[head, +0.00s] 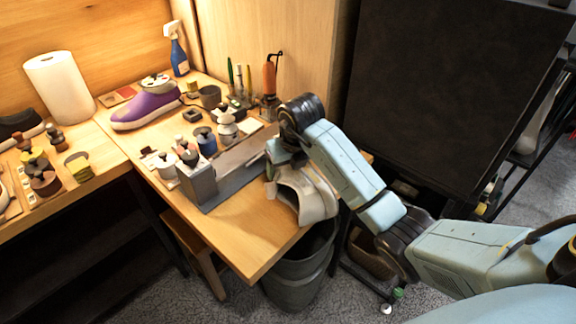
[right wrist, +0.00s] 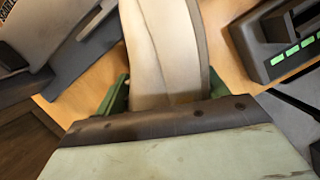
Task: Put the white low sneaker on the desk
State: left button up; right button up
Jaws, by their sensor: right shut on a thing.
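The white low sneaker (head: 309,191) is at the right front edge of the wooden desk (head: 245,232), partly over the desktop and partly past its edge. My right gripper (right wrist: 168,92) is shut on it, with one green finger on each side of the pale shoe body (right wrist: 165,45) in the right wrist view. In the head view my right arm comes from the right and its wrist hides part of the shoe. I cannot tell whether the shoe touches the desktop. My left gripper is not in view.
A grey metal holder (head: 203,186) stands left of the shoe, with bottles and jars behind it. A purple sneaker (head: 147,108) sits farther back. A grey bin (head: 297,284) stands below the desk's right edge. The desk's front corner is bare.

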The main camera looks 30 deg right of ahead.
jog(key=o, duration=1.3)
